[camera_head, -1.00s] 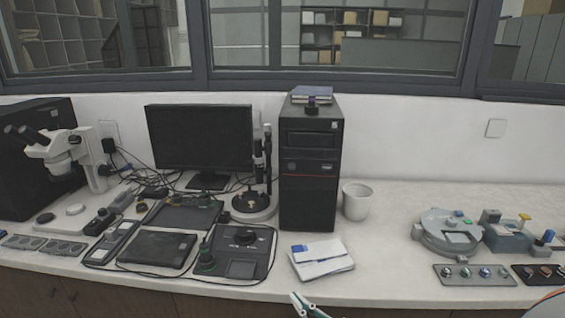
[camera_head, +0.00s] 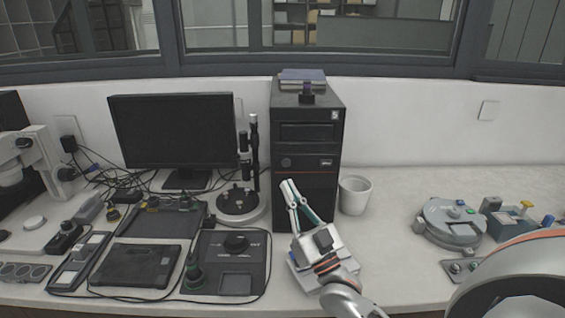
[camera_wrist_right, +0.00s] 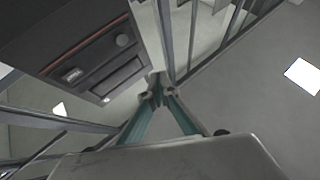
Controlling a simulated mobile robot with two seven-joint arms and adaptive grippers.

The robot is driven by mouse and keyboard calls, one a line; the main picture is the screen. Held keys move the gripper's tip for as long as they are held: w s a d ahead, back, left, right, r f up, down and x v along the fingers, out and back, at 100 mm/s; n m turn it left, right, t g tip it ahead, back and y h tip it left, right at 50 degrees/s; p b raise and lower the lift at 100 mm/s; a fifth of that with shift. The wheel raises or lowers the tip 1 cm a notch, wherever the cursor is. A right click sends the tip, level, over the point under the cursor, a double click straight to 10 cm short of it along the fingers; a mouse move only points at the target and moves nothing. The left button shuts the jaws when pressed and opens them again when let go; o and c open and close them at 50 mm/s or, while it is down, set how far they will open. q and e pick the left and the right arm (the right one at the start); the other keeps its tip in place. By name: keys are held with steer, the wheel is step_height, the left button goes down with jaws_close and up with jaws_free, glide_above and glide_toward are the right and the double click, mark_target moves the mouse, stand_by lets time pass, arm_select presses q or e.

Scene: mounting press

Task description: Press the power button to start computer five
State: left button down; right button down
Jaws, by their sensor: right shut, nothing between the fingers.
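The black computer tower (camera_head: 307,130) stands upright on the bench. Its round power button (camera_head: 285,162) is on the front panel, left of a small label. In the right wrist view the tower (camera_wrist_right: 60,30) fills the upper left and the round button (camera_wrist_right: 122,40) shows clear of the fingers. My right gripper (camera_head: 287,184) is shut and empty, its tips in front of the tower's lower front, a little below the button in the picture. In the right wrist view the closed tips (camera_wrist_right: 158,94) appear apart from the button. My left gripper is not in view.
A monitor (camera_head: 172,128) and a stand with a round base (camera_head: 238,205) are left of the tower. A white cup (camera_head: 355,195) stands close on its right. White boxes or papers (camera_head: 300,272) lie partly under my right gripper. Books (camera_head: 303,77) lie on the tower.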

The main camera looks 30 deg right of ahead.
mark_target(286, 163)
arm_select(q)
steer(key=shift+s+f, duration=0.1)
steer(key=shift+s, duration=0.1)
arm_select(e)
steer(key=shift+s, duration=0.1)
